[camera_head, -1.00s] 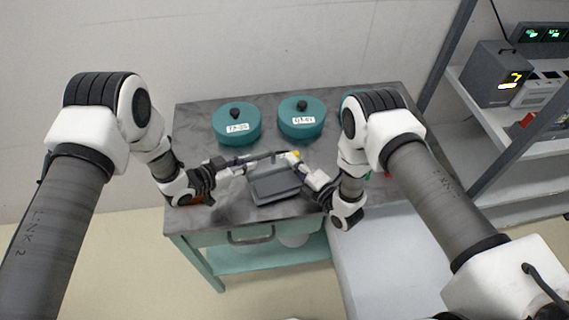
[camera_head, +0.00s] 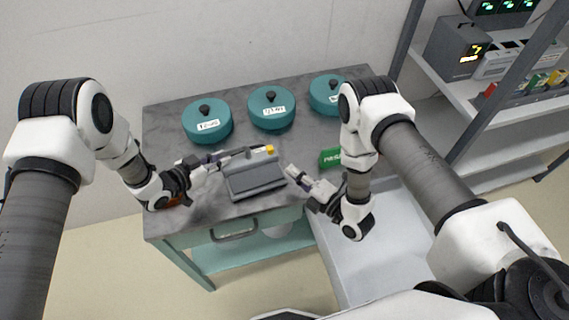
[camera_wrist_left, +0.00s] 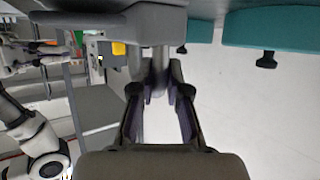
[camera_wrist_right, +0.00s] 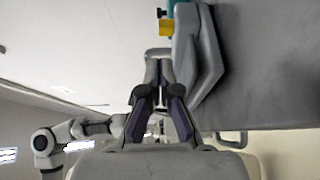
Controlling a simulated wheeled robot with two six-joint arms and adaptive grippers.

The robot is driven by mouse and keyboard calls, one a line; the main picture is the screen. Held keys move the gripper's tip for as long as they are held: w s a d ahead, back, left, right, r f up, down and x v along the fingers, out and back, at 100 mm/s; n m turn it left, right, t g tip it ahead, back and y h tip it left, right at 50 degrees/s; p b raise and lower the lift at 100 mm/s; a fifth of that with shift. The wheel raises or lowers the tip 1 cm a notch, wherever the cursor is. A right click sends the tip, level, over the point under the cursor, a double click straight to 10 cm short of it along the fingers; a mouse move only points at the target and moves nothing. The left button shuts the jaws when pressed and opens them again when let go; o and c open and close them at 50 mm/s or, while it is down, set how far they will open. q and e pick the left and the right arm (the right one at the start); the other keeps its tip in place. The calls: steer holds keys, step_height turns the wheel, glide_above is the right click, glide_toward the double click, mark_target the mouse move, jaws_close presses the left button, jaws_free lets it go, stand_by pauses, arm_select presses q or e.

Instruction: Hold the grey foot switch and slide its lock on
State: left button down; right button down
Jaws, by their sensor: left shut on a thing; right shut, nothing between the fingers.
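The grey foot switch (camera_head: 255,184) sits on the cart's dark top, near its front edge. A yellow piece (camera_head: 270,149) shows at its back right corner; it also shows in the left wrist view (camera_wrist_left: 118,47) and the right wrist view (camera_wrist_right: 166,27). My left gripper (camera_head: 220,159) is shut on the switch's back left part; its fingertips are partly hidden against the grey body in the left wrist view. My right gripper (camera_head: 290,171) is shut and empty, right of the switch and a little apart from the yellow piece.
Several teal lidded pots (camera_head: 271,108) stand along the back of the cart top (camera_head: 165,120). A green labelled block (camera_head: 330,158) is right of my right gripper. A grey shelf rack (camera_head: 470,100) with instruments stands at the right. A pale surface (camera_head: 335,250) lies in front, right.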

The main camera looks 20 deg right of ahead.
stand_by(0.3)
arm_select(q)
steer(key=c, duration=1.1)
jaws_free()
